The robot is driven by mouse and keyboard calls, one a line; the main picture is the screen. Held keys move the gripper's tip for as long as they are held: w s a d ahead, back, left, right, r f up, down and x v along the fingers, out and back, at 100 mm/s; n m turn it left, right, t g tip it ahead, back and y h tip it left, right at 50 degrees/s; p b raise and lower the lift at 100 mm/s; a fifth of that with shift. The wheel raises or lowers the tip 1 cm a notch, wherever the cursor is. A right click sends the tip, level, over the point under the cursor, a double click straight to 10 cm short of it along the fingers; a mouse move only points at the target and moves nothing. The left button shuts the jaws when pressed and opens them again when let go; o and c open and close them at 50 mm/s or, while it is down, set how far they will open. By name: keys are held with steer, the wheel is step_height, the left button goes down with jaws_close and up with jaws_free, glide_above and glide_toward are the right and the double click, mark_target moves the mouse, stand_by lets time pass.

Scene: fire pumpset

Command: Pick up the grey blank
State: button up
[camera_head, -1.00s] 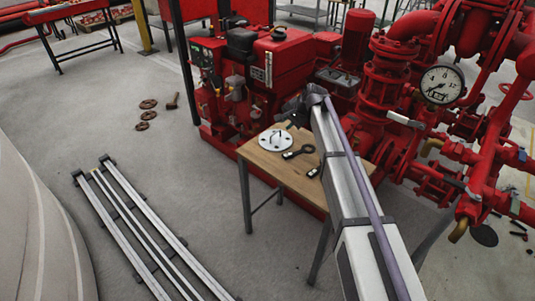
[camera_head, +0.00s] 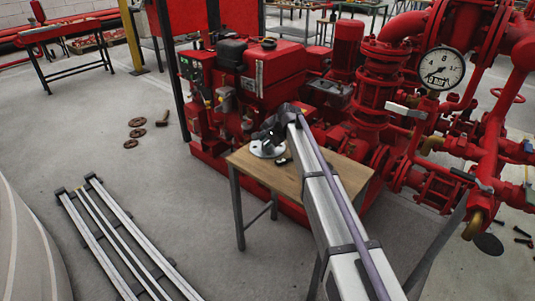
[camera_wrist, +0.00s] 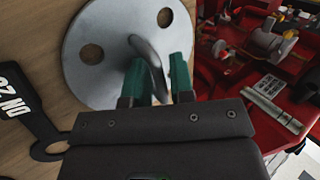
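The grey blank is a round flat disc with holes and a raised curved handle. It lies on the small wooden table, and its bare rim shows in the head view (camera_head: 262,153). In the wrist view the blank (camera_wrist: 90,75) fills the upper left. My gripper (camera_wrist: 160,70) has green fingers that stand apart, one on each side of the blank's handle (camera_wrist: 153,62). A gap shows between handle and right finger; the left finger is close to the handle. In the head view my dark gripper covers part of the blank.
The red engine (camera_head: 270,70) stands close behind the table, with red pipes and a gauge (camera_head: 441,68) at right.

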steer(key=shift+r, duration=0.15)
jaws_close()
steer(key=shift+r, duration=0.1)
stand_by(0.3)
